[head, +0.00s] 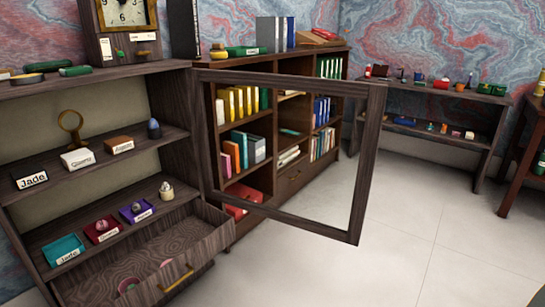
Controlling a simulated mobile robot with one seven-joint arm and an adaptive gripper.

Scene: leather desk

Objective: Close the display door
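The display door (368,160) is a dark wooden frame that stands wide open. It is joined along its left side to the right side of the display cabinet (172,108) and reaches out to the right, in front of a bookcase. I cannot tell whether there is glass in it; the bookcase shows through. The cabinet's shelves are exposed at the left. My gripper is not in view.
The cabinet's lower drawer (185,267) is pulled out, below the door's hinge side. Labelled items and small trays stand on the shelves. The bookcase (262,181) is behind the door. Clear pale floor (410,262) lies at the right, before a side table (440,97).

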